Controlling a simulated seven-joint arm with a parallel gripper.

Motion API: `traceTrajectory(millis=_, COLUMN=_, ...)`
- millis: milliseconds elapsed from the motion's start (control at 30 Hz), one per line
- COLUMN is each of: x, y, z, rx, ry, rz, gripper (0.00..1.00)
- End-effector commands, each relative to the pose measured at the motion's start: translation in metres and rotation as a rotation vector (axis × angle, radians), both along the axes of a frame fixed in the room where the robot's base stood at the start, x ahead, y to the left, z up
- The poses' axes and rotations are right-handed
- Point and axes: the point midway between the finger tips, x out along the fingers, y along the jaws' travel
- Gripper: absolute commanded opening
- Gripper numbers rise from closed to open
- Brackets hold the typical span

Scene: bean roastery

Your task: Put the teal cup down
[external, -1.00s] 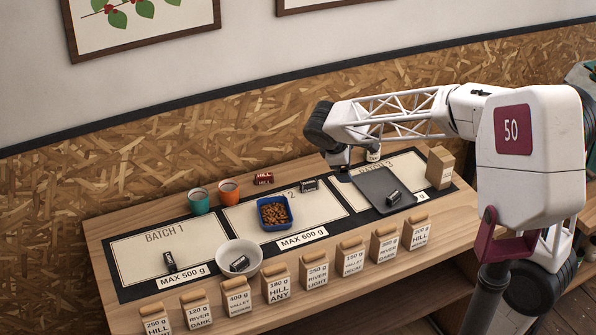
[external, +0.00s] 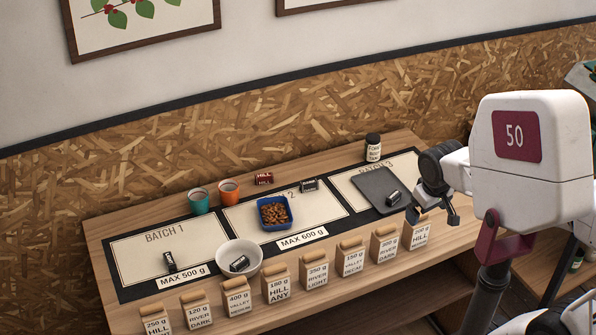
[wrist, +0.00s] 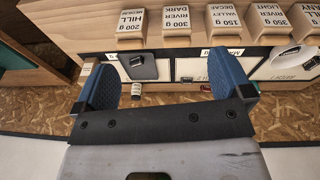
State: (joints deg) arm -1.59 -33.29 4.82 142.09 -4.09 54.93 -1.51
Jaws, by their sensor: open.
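The teal cup (external: 199,202) stands upright at the back of the bench, behind the Batch 1 panel and left of the orange cup (external: 229,191). The two cups are close together. My gripper (external: 432,216) is far from the teal cup, over the right front end of the bench near the last paper bags. In the wrist view, the two blue fingers (wrist: 160,85) are spread wide with nothing held between them. I cannot make out the teal cup in the wrist view.
Several labelled bags (external: 317,270) line the front edge. A white bowl (external: 255,276) and a blue tray of beans (external: 289,223) stand near the middle. A grey tray (external: 370,183) lies on Batch 3, with a dark-lidded jar (external: 373,150) behind. Batch 1 panel (external: 130,250) is mostly clear.

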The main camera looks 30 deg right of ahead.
Motion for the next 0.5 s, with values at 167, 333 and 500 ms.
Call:
traceTrajectory(millis=167, x=-0.022, y=-0.003, z=-0.006, rx=0.050, ry=-0.028, rz=-0.080, gripper=0.97)
traceTrajectory(millis=333, x=-0.028, y=-0.003, z=-0.009, rx=0.067, ry=-0.034, rz=-0.103, gripper=0.97)
traceTrajectory(millis=500, x=-0.028, y=-0.003, z=-0.009, rx=0.067, ry=-0.033, rz=-0.103, gripper=0.97)
